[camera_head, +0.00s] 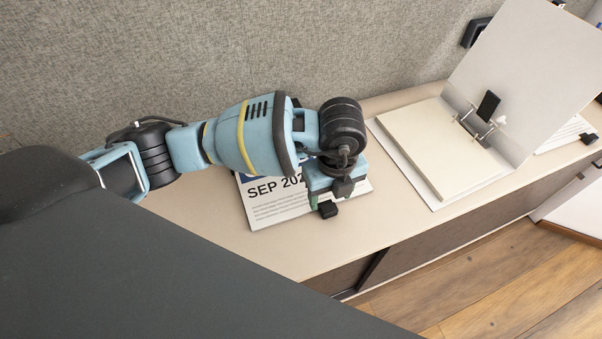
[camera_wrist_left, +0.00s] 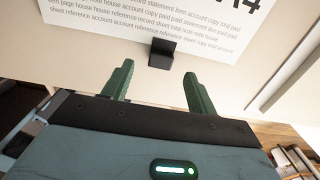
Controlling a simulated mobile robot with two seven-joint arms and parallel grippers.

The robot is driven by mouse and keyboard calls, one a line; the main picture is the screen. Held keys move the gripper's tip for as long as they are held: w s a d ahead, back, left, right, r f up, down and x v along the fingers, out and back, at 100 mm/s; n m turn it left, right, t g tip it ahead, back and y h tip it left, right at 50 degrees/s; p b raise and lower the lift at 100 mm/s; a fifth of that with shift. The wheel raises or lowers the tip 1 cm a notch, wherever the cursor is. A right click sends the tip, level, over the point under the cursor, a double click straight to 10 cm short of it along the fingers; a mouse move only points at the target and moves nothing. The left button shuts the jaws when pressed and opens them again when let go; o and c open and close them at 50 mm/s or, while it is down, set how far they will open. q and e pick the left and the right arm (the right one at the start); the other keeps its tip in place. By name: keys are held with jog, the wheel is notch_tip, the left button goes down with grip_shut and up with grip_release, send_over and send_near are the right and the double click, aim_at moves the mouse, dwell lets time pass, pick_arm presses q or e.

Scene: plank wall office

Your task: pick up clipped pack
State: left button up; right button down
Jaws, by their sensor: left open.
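The clipped pack (camera_head: 279,212) is a stack of white printed sheets headed "SEP 202", lying flat on the beige cabinet top. A black clip (camera_head: 327,210) sits on its near edge. My left gripper (camera_head: 325,199) is over the pack's right part, by the clip, and hides some of the sheets. In the left wrist view the green fingers of this gripper (camera_wrist_left: 155,76) are apart with nothing between them. The clip (camera_wrist_left: 162,54) and the printed edge of the pack (camera_wrist_left: 100,28) lie beyond the tips. I cannot tell whether the fingers touch anything. My right gripper is not in view.
An open white binder (camera_head: 440,145) with a thick paper block stands to the right on the cabinet top (camera_head: 385,215). Another sheet stack with a black clip (camera_head: 588,138) lies behind it. A grey fabric panel (camera_head: 200,60) rises along the back.

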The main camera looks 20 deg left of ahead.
aim_at(329, 206)
pick_arm(q)
jog(key=shift+w+f, duration=0.15)
jog(key=shift+f, duration=2.45)
jog(key=shift+r, duration=0.1)
grip_shut()
